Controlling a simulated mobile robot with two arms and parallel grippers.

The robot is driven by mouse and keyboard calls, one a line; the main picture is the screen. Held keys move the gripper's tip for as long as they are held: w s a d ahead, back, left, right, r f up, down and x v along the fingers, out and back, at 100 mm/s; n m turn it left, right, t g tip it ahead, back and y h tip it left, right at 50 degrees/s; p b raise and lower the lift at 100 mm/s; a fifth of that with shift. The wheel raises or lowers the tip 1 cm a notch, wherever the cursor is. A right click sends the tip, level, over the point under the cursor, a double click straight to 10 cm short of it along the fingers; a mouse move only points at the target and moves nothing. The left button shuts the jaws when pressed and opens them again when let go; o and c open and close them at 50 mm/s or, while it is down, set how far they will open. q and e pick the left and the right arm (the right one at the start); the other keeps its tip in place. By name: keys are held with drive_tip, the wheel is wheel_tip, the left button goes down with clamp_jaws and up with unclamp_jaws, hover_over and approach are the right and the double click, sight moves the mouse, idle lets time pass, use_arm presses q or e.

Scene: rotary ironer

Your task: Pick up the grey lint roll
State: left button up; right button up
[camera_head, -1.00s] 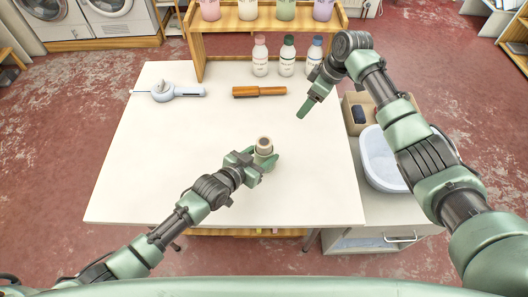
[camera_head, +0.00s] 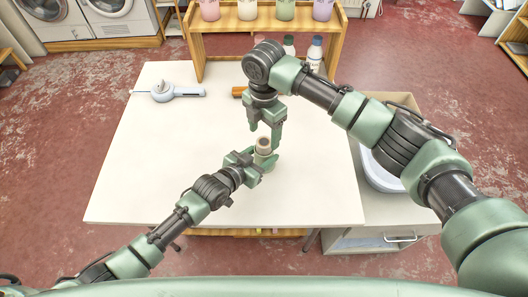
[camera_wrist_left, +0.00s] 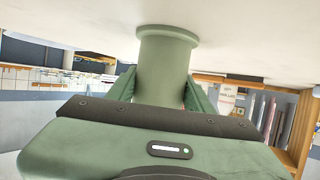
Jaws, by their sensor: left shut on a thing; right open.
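An upright grey-green cylinder (camera_head: 265,157) stands at the middle of the table, with a grey-beige, ring-like top (camera_head: 263,143) around a darker centre. This top looks like the grey lint roll; I cannot tell whether it is a separate piece. My left gripper (camera_head: 263,167) is shut around the cylinder below the top. The left wrist view shows the cylinder (camera_wrist_left: 165,75) between the fingers, with a wider flange against the white table. My right gripper (camera_head: 265,128) points down, open, its fingertips just above or beside the top; contact cannot be told.
A pale blue tool (camera_head: 175,91) lies at the table's far left. A wooden-handled item (camera_head: 238,91) and bottles (camera_head: 314,52) are partly hidden behind my right arm. A wooden shelf (camera_head: 197,45) stands at the back, a pale basin (camera_head: 382,178) at right. The white table's (camera_head: 160,170) left half is mostly clear.

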sight(264, 142)
drive_tip(key=shift+w+f, duration=0.15)
drive_tip(key=shift+f, duration=2.55)
clamp_jaws()
